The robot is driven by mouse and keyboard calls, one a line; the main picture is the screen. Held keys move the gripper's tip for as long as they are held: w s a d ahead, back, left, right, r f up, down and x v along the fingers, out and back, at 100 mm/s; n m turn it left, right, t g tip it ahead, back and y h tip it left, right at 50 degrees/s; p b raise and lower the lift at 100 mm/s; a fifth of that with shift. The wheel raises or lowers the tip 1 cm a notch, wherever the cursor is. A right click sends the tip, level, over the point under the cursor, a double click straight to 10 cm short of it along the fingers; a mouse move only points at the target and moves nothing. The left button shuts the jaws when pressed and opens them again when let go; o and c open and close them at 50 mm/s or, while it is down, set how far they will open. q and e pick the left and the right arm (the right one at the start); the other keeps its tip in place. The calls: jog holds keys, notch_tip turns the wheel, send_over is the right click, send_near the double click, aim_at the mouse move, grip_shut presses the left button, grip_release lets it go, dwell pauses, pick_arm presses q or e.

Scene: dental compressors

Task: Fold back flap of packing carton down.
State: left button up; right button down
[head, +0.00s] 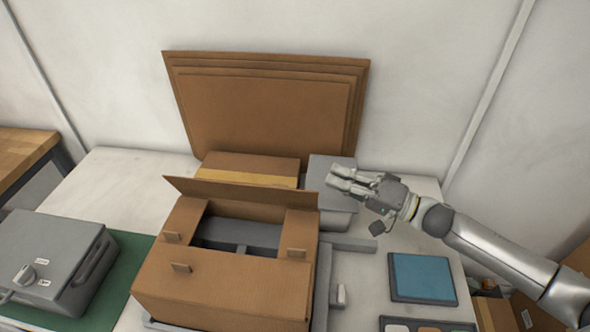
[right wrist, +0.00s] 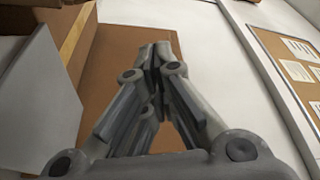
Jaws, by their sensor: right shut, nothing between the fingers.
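The packing carton (head: 225,285) stands on the table in the head view. Its back flap (head: 240,199) is raised and leans up and back behind the opening. The front and side flaps lie inward around the opening, with small tabs on them. A grey object (head: 238,236) shows inside. My right gripper (head: 343,178) is shut and empty, to the right of the back flap's right end and apart from it. In the right wrist view the closed fingers (right wrist: 155,62) point at brown cardboard. My left gripper is out of view.
A taped carton (head: 250,170) and a grey box (head: 335,212) stand behind the packing carton. Flat cardboard sheets (head: 268,110) lean on the wall. A grey case (head: 50,262) lies on a green mat (head: 126,262) at left. A blue-topped tray (head: 422,277) lies at right.

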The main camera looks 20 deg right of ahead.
jog(key=p+x, duration=0.3)
jog(key=x, duration=0.7)
jog(key=shift+s+a+f+p, duration=0.15)
jog(key=shift+s+a+f, duration=0.1)
jog(key=shift+s, duration=0.35)
jog(key=shift+s+a+f+p, duration=0.15)
jog(key=shift+s+f+p, duration=0.1)
jog(key=shift+s, duration=0.35)
jog(key=shift+s+a+f+p, duration=0.1)
jog(key=shift+s+a+f, duration=0.1)
jog(key=shift+s, duration=0.4)
